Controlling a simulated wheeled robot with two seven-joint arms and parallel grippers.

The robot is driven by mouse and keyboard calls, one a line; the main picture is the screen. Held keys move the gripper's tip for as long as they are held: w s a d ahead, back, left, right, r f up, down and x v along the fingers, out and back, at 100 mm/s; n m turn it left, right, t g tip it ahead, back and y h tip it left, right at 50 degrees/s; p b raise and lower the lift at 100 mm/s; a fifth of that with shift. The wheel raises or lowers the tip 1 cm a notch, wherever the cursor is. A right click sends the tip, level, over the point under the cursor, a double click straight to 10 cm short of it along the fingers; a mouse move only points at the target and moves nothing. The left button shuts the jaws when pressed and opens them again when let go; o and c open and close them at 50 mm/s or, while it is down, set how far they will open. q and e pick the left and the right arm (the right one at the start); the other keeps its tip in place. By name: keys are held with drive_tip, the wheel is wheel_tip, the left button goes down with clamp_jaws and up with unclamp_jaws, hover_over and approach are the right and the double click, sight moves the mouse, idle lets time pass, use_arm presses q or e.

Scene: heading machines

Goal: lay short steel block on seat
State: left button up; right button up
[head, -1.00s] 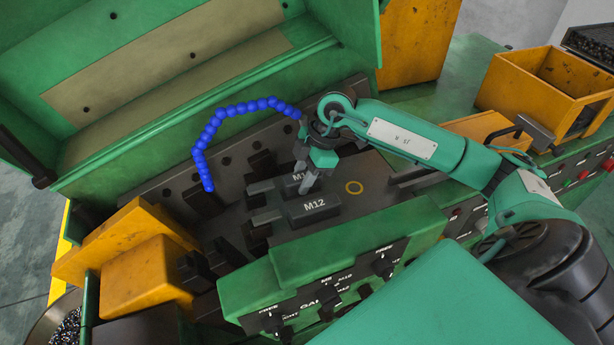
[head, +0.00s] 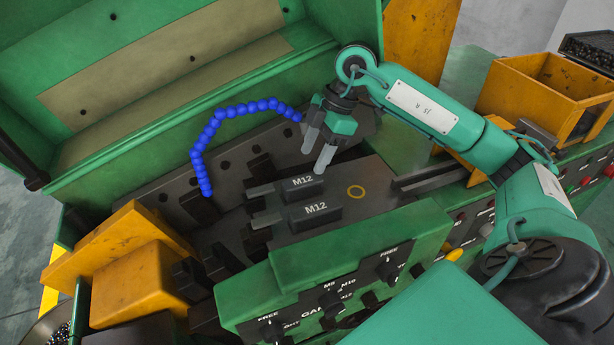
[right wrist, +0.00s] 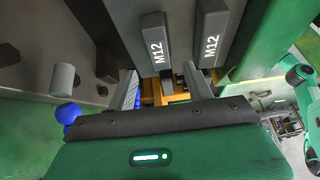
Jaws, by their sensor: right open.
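Two dark grey blocks marked M12 lie side by side on the dark machine bed: the upper block (head: 303,187) and the lower block (head: 315,211) in the head view. Each has a narrower bar toward the left. Both also show in the right wrist view, one at left (right wrist: 154,42) and one at right (right wrist: 211,40). My right gripper (head: 313,161) is open and empty, just above and behind the upper block, apart from it. Its fingers (right wrist: 161,90) show spread in the right wrist view. I cannot tell which part is the seat. My left gripper is out of view.
A blue segmented hose (head: 207,135) arches at left of the blocks. A green control panel (head: 260,290) with knobs stands in front. A yellow bin (head: 540,80) is at right. The bed around the yellow ring (head: 356,192) is clear.

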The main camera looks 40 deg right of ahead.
drive_tip(key=shift+b+v, duration=0.35)
drive_tip(key=shift+v, duration=1.35)
